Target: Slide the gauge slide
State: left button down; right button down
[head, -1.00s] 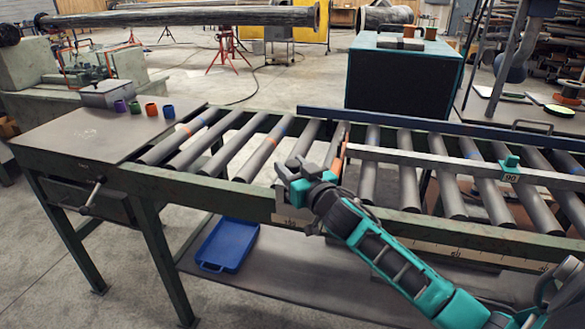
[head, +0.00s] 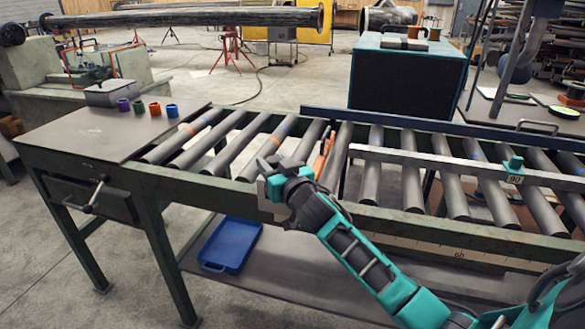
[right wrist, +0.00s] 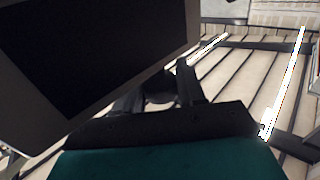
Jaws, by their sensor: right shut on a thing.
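My right gripper (head: 270,172) is at the front rail of the roller conveyor, left of the rail's middle, and is shut on part of what appears to be the gauge slide. A grey plate (head: 268,203) of the slide shows below the fingers, against the front rail. Orange strips (head: 325,152) stand over the rollers just right of the gripper; I cannot tell whether they belong to the slide. In the right wrist view a large dark block with a grey edge (right wrist: 95,55) fills the upper left, and the fingertips (right wrist: 165,88) are partly hidden. My left gripper is not in view.
A pale scale strip (head: 440,250) runs along the front rail to the right. A blue tray (head: 230,245) sits on the lower shelf. Coloured rings (head: 155,108) stand at the back left.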

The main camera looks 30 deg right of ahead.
jog(key=w+a+b, duration=0.1)
jog(key=w+a, duration=0.2)
jog(key=shift+w, duration=0.3)
jog(key=shift+a+r, duration=0.1)
jog(key=c, duration=1.1)
grip_release()
jog(key=o, duration=0.3)
jog(key=shift+w+a, duration=0.1)
jog(key=shift+w, duration=0.1)
jog(key=shift+o, duration=0.3)
jog(key=shift+s, duration=0.1)
jog(key=s, duration=1.3)
jog(key=shift+a+p, duration=0.35)
jog(key=shift+a, duration=0.1)
jog(key=shift+w, duration=0.1)
